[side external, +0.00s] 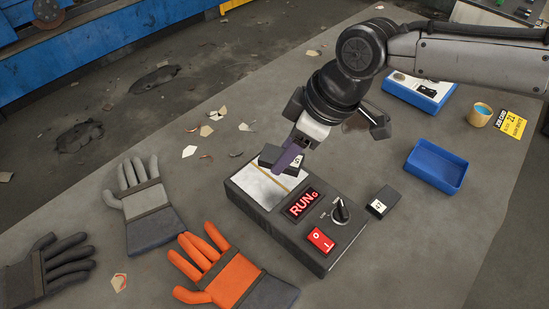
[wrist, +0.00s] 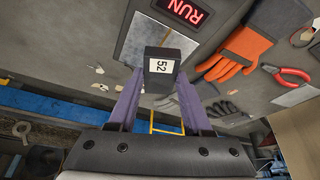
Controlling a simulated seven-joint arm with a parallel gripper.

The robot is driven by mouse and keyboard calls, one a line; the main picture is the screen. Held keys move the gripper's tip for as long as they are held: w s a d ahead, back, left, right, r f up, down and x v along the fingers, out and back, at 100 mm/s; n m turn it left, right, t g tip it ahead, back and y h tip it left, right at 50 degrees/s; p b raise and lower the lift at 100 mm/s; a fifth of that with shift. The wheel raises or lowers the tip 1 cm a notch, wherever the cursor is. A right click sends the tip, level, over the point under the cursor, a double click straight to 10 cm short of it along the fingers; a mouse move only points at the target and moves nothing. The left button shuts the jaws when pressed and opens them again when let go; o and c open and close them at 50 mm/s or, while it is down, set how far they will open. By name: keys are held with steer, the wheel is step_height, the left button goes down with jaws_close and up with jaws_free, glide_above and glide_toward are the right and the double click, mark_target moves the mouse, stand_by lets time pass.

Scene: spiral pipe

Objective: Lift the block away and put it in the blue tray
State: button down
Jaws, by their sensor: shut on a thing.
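A dark block with a white label reading 52 (wrist: 161,66) sits between the purple fingers of my gripper (wrist: 160,82) in the wrist view. In the side view the block (side external: 269,154) is at the far end of the pale plate (side external: 258,183) on the control box (side external: 318,253). My gripper (side external: 287,158) is shut on it from above. Whether the block touches the plate I cannot tell. The fingers hide part of the block. The open blue tray (side external: 437,166) lies empty on the table, to the right of the box.
The box shows a lit RUN display (side external: 303,203), a black knob (side external: 340,210) and a red switch (side external: 320,240). Another dark labelled block (side external: 382,202) lies right of the box. A second blue container (side external: 419,93), a cup (side external: 480,115) and gloves (side external: 230,277) are around.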

steer(key=s+d+r, duration=0.7)
steer(key=d, duration=0.2)
steer(key=d+f+m+t+h, duration=0.1)
steer(key=d+f+m, duration=0.25)
steer(key=d, duration=1.15)
steer(key=d+f+m+t+h, duration=0.1)
steer(key=d+f+m, duration=0.3)
steer(key=d, duration=1.1)
glide_toward(432, 166)
steer(key=shift+w+a+f+m, duration=0.35)
steer(key=shift+a+f, duration=0.15)
steer(key=shift+f, duration=0.2)
steer(key=shift+w+a+f, duration=0.1)
steer(key=shift+w+f, duration=0.4)
steer(key=shift+f, duration=1.55)
steer(key=shift+f, duration=0.1)
